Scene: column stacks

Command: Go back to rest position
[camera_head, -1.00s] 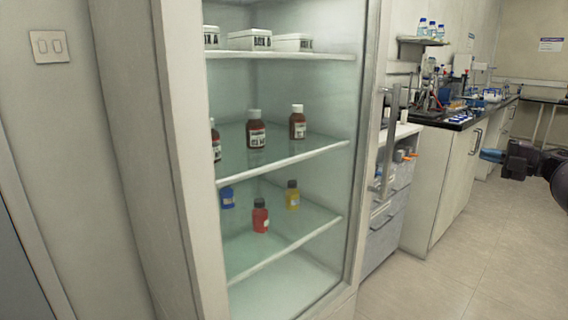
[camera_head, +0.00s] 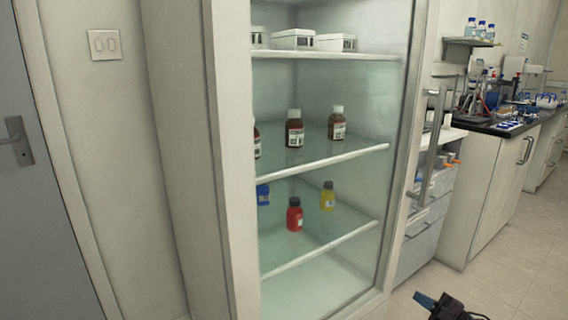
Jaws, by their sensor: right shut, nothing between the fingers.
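My right gripper (camera_head: 426,301) shows at the bottom right of the head view, low over the floor and to the right of the cabinet. It is shut and empty, with blue fingertips together and a dark body cut off by the frame's bottom edge. It is apart from the cabinet and its handle. My left gripper is not in view.
A glass-fronted cabinet (camera_head: 229,180) holds brown bottles (camera_head: 295,130), a red bottle (camera_head: 294,215), a yellow bottle (camera_head: 328,197) and white boxes (camera_head: 292,40). Its handle (camera_head: 430,150) sticks out at right. Drawers (camera_head: 424,240) and a lab bench (camera_head: 484,190) stand behind. Floor (camera_head: 510,260) at right is clear.

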